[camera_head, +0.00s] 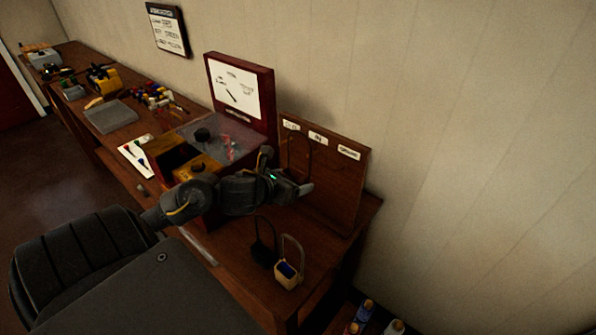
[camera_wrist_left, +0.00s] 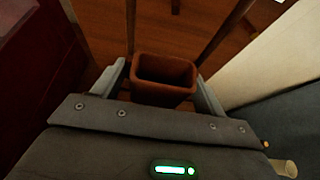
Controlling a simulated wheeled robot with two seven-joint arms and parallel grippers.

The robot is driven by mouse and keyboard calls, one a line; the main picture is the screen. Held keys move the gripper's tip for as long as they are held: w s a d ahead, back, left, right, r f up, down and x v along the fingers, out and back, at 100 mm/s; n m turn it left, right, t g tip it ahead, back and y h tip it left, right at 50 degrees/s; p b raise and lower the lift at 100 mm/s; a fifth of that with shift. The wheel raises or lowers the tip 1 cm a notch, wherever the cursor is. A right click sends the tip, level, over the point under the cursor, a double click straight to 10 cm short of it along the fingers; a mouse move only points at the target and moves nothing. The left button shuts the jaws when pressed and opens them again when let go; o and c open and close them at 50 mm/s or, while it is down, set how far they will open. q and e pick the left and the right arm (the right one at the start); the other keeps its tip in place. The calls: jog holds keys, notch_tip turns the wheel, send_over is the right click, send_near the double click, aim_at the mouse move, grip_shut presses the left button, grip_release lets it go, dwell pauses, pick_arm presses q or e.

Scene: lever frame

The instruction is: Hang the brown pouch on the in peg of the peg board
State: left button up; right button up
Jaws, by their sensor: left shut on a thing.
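The brown pouch (camera_wrist_left: 165,92) is an open-topped box shape between the two fingers of my left gripper (camera_wrist_left: 160,88), which is shut on it. Its strap rises on both sides of it in the left wrist view. In the head view my left gripper (camera_head: 300,187) is in front of the wooden peg board (camera_head: 335,185); the pouch body is hidden there. A dark strap loop (camera_head: 311,150) stands above the gripper, in front of the board's left and middle labels. The middle label (camera_head: 318,138) seems to read IN. I cannot tell whether the strap touches a peg.
A black pouch (camera_head: 263,254) and a tan pouch (camera_head: 288,278) stand on the bench below my arm. A red cabinet (camera_head: 240,90) and a clear-topped box (camera_head: 215,135) are left of the board. Bottles (camera_head: 364,310) stand low at the bottom right.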

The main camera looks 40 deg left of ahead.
pick_arm(q)
jog(key=shift+w+a+f, duration=0.1)
jog(key=shift+f, duration=0.35)
jog(key=shift+w+f+b, duration=0.2)
jog(key=shift+f+b, duration=0.1)
jog(key=shift+b, duration=0.1)
jog(key=shift+w+f+b, duration=0.2)
jog(key=shift+f+b, duration=0.45)
jog(key=shift+f, duration=0.4)
jog(key=w+f+b, duration=0.4)
jog(key=f, duration=0.1)
jog(key=shift+w+b, duration=0.15)
jog(key=shift+b, duration=0.25)
pick_arm(e)
notch_tip(320, 180, down, 7)
jog(key=w, duration=0.1)
jog(key=shift+w, duration=0.3)
jog(key=shift+f, duration=0.15)
